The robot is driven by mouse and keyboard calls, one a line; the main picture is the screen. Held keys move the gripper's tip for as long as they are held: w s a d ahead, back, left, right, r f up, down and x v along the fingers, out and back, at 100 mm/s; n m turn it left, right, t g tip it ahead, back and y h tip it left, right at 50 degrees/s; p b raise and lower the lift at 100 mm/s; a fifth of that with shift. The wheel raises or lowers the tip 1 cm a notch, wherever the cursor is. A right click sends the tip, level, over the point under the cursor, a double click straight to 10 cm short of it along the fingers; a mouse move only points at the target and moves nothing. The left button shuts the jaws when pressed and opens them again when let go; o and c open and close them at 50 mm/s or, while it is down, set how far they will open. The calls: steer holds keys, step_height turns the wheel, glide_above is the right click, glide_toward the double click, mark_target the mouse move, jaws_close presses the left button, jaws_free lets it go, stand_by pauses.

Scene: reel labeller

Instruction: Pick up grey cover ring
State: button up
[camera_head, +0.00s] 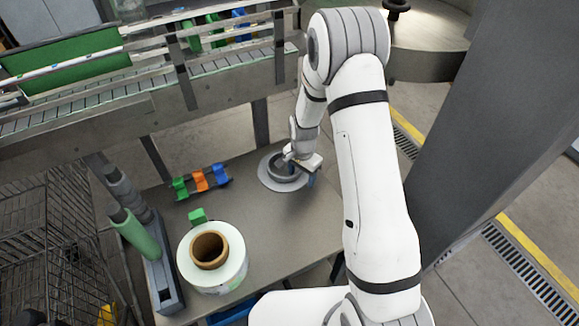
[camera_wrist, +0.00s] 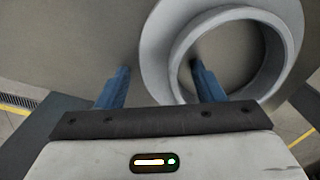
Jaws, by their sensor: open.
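The grey cover ring (camera_head: 279,181) lies flat on the grey table, a round ring with a raised rim and a wide flange. My gripper (camera_head: 301,170) is low at the ring's right side in the head view and hides part of it. In the wrist view the ring (camera_wrist: 180,36) fills the upper right. My gripper's blue fingers (camera_wrist: 159,66) are apart with nothing clamped. The left finger appears outside the flange and the right finger over the ring's opening, so they straddle one side of the rim. Whether they touch it I cannot tell.
On the table (camera_head: 265,230) stand a white label roll (camera_head: 230,275) with a brown core, a green roller (camera_head: 137,237) and a row of green, orange and blue clips (camera_head: 200,181). A conveyor (camera_head: 130,105) runs behind. The table between ring and roll is clear.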

steer(key=c, duration=1.1)
steer(key=shift+c, duration=0.2)
